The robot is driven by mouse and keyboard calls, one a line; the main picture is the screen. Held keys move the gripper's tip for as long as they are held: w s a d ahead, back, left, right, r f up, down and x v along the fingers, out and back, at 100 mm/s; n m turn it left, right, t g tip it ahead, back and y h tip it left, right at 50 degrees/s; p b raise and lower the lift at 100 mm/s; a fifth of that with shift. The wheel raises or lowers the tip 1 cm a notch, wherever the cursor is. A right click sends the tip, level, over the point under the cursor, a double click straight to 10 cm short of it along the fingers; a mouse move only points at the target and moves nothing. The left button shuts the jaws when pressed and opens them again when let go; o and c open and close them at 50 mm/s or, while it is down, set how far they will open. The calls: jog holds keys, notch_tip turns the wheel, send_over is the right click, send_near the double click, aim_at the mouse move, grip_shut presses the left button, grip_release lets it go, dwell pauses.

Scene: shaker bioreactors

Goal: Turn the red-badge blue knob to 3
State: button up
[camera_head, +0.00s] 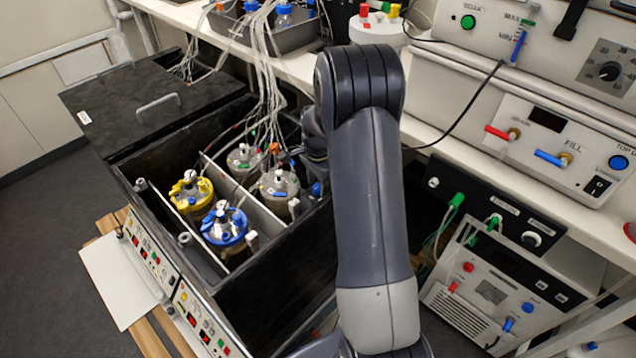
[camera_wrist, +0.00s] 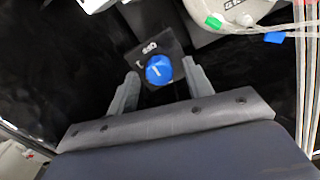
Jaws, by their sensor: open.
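A blue knob (camera_wrist: 159,70) with a white pointer line sits on a small dark plate with white marks in the wrist view. My arm hides most of my gripper there.
A clear-lidded vessel (camera_head: 278,184) with tubing stands close by in the black box (camera_head: 150,170); its lid with green and blue clips shows in the wrist view (camera_wrist: 235,12). Yellow-topped (camera_head: 191,192) and blue-topped (camera_head: 225,226) vessels stand to the left. Tubes hang nearby.

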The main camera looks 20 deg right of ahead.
jog(key=shift+f, duration=0.1)
jog(key=shift+c, duration=0.6)
jog(key=c, duration=0.9)
jog(key=shift+o, duration=0.2)
